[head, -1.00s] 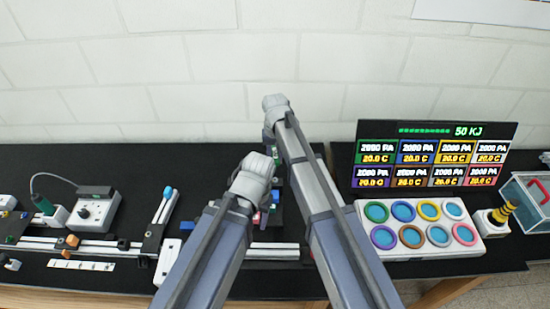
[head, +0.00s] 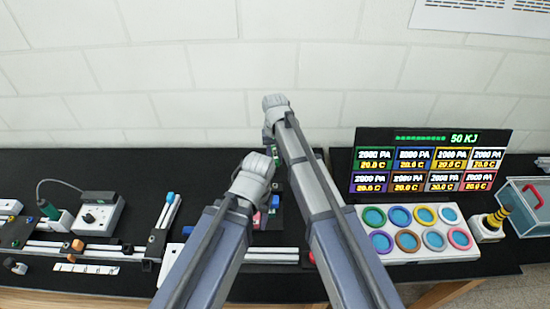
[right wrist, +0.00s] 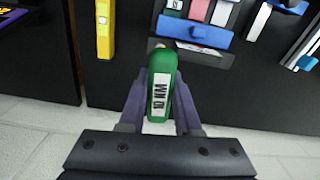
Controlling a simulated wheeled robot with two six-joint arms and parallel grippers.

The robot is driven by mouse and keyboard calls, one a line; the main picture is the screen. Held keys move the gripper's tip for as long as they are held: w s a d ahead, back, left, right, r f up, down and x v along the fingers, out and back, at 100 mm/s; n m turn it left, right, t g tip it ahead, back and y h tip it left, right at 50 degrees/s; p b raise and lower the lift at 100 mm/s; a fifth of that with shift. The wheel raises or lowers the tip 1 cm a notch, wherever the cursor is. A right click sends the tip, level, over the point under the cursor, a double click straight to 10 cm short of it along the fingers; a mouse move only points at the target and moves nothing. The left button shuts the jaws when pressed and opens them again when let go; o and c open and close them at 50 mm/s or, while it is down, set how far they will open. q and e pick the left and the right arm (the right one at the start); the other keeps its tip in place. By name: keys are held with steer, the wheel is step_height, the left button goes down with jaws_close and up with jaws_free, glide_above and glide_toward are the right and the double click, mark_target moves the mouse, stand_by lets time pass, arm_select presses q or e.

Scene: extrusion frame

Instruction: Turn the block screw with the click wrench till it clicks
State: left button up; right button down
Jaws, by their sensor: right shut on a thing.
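My right gripper (right wrist: 160,112) is shut on a green handle (right wrist: 161,82) with a white label reading about 10 Nm, which looks like the click wrench. In the head view my right gripper (head: 270,136) is mostly hidden behind its own arm, with a bit of green beside it. My left gripper (head: 274,160) is mostly hidden by its wrist, close to the right one, so its jaws cannot be read. The block screw and the wrench's far end cannot be made out.
A blue tray (right wrist: 195,32) lies beyond the green handle in the right wrist view. Aluminium rails (head: 270,257) run along the front. A grey box with a dial (head: 97,215) stands left. A display panel (head: 432,162) and a white board with coloured rings (head: 412,250) stand right.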

mark_target(275, 173)
stand_by(0.4)
steer(key=n, duration=0.9)
steer(key=shift+r, duration=0.2)
steer(key=n, duration=0.4)
steer(key=shift+r+n+p, duration=0.1)
steer(key=shift+n+p, duration=0.25)
steer(key=shift+n, duration=0.05)
steer(key=n, duration=0.4)
steer(key=shift+r+n, duration=0.1)
steer(key=shift+n, duration=0.2)
step_height(275, 173, down, 6)
steer(key=b, duration=0.5)
steer(key=shift+r, duration=0.1)
steer(key=shift+f+b, duration=0.6)
steer(key=shift+b, duration=0.25)
